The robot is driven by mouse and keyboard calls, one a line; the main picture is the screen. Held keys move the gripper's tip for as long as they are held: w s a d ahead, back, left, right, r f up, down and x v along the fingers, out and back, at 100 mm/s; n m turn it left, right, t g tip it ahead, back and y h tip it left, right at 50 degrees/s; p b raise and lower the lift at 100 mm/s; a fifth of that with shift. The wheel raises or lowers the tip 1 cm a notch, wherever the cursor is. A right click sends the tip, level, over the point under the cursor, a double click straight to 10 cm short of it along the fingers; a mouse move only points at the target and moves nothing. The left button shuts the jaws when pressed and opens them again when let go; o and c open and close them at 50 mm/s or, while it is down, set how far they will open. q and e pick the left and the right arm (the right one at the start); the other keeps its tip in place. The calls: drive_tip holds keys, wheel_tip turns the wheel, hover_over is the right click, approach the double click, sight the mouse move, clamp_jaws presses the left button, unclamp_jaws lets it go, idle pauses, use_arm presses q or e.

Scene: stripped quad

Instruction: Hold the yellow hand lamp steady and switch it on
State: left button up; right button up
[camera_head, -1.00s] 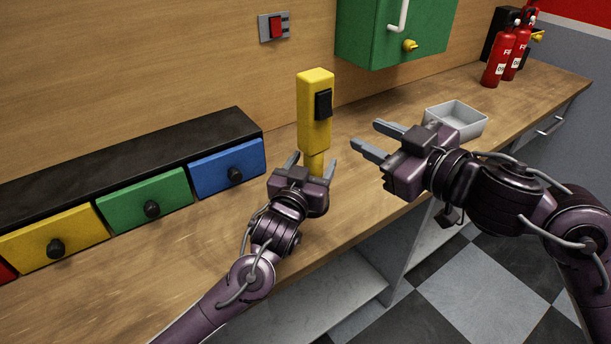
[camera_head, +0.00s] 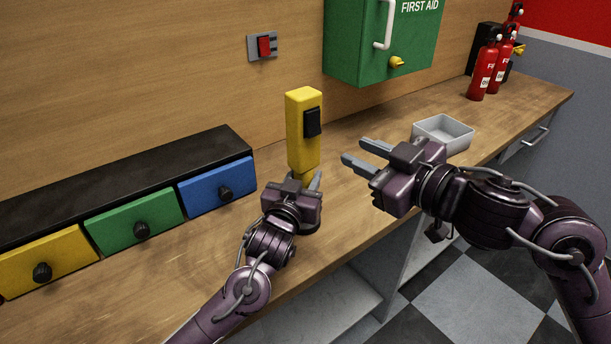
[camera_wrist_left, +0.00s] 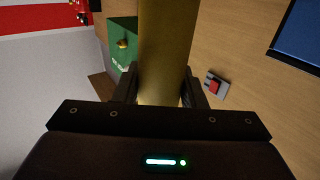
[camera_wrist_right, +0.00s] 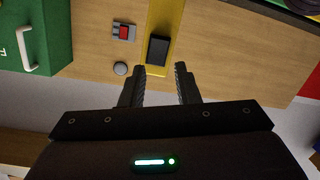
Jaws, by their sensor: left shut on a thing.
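The yellow hand lamp (camera_head: 302,148) stands upright above the bench in the head view, with a black switch (camera_head: 312,122) on its side facing right. My left gripper (camera_head: 305,184) is shut on the lamp's lower part; in the left wrist view the yellow handle (camera_wrist_left: 164,50) lies between its fingers. My right gripper (camera_head: 362,152) is open and empty, to the right of the lamp and apart from it. In the right wrist view the switch (camera_wrist_right: 158,50) shows just beyond and between the open fingers (camera_wrist_right: 160,72).
A grey tray (camera_head: 443,133) stands on the bench behind my right gripper. A drawer unit (camera_head: 120,175) sits at left. A green first aid cabinet (camera_head: 352,50) and a red wall switch (camera_head: 264,46) are on the wall. Fire extinguishers (camera_head: 483,72) stand at the far right.

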drive_tip(key=shift+a+f, duration=0.2)
drive_tip(key=shift+a, duration=0.05)
drive_tip(key=shift+c, duration=1.3)
drive_tip(key=a+f+y, duration=0.1)
drive_tip(key=a+y, duration=0.1)
drive_tip(key=y, duration=0.1)
drive_tip(key=shift+s+f+g, duration=0.15)
drive_tip(key=shift+f+g, duration=0.2)
drive_tip(key=shift+g, duration=0.05)
clamp_jaws()
drive_tip(key=s+d+f+m+t+y, duration=0.2)
drive_tip(key=d+f+m+t, duration=0.1)
drive_tip(key=f+t, duration=0.3)
drive_tip(key=shift+d+f+m+t, duration=0.3)
drive_tip(key=shift+d+t, duration=0.5)
drive_tip(key=shift+t, duration=0.2)
